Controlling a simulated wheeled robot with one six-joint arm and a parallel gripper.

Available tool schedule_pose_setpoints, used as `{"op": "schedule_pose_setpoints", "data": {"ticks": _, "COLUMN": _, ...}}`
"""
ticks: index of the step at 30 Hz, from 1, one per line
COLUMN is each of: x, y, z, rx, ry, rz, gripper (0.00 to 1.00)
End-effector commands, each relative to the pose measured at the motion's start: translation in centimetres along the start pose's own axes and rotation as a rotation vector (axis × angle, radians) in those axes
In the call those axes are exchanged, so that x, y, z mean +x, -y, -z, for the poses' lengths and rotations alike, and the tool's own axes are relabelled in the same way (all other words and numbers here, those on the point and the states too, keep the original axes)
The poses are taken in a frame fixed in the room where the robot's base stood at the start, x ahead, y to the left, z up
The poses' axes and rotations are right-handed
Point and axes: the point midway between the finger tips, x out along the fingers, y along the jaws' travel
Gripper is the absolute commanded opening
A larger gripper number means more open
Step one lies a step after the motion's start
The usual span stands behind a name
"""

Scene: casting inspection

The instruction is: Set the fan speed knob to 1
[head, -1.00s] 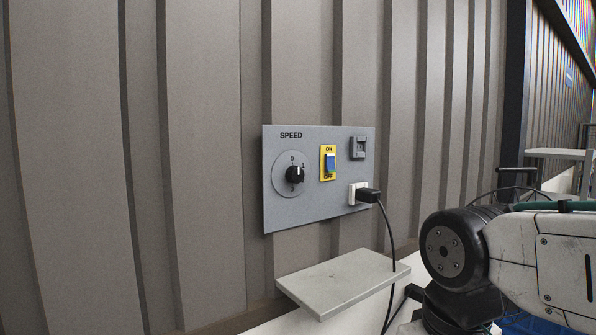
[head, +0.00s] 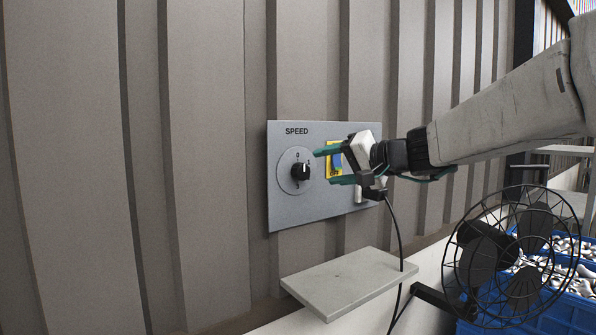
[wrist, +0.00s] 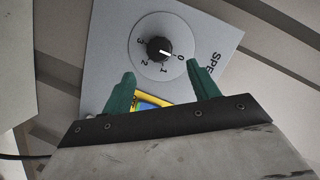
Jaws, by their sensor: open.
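The black fan speed knob (head: 301,172) sits on a round grey dial (head: 286,178) on the panel (head: 285,210), under the word SPEED. In the wrist view the knob (wrist: 157,48) has a white mark pointing roughly at 0; the dial (wrist: 138,35) also shows 1, 2 and 3. My gripper (head: 325,167) has green fingers, spread apart and empty, just right of the knob in the head view. In the wrist view my gripper's fingertips (wrist: 160,69) lie either side of the dial's lower part, not touching the knob.
A yellow switch plate (head: 329,170) with a blue rocker is partly behind my gripper. A cable (head: 398,235) hangs from the panel past a grey shelf (head: 345,280). A caged fan (head: 525,258) stands at right before blue crates (head: 570,315) of metal parts.

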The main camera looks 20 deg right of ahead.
Motion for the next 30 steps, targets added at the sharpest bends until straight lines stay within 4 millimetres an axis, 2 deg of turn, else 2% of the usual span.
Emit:
{"op": "schedule_pose_setpoints", "data": {"ticks": 3, "x": 2.2, "y": 0.0, "z": -0.2, "rx": 0.001, "ry": 0.007, "rz": 0.0, "gripper": 0.6}}
{"op": "schedule_pose_setpoints", "data": {"ticks": 9, "x": 5.1, "y": 0.0, "z": -0.3, "rx": 0.0, "ry": 0.008, "rz": 0.0, "gripper": 0.6}}
{"op": "schedule_pose_setpoints", "data": {"ticks": 15, "x": 6.2, "y": 0.1, "z": -0.3, "rx": 0.0, "ry": 0.006, "rz": 0.001, "gripper": 0.6}}
{"op": "schedule_pose_setpoints", "data": {"ticks": 22, "x": 6.2, "y": 0.1, "z": -0.3, "rx": 0.0, "ry": 0.005, "rz": 0.0, "gripper": 0.6}}
{"op": "schedule_pose_setpoints", "data": {"ticks": 27, "x": 6.2, "y": 0.1, "z": -0.3, "rx": 0.0, "ry": 0.005, "rz": 0.0, "gripper": 0.15}}
{"op": "schedule_pose_setpoints", "data": {"ticks": 30, "x": 6.2, "y": 0.1, "z": -0.3, "rx": 0.0, "ry": 0.005, "rz": 0.0, "gripper": 0.15}}
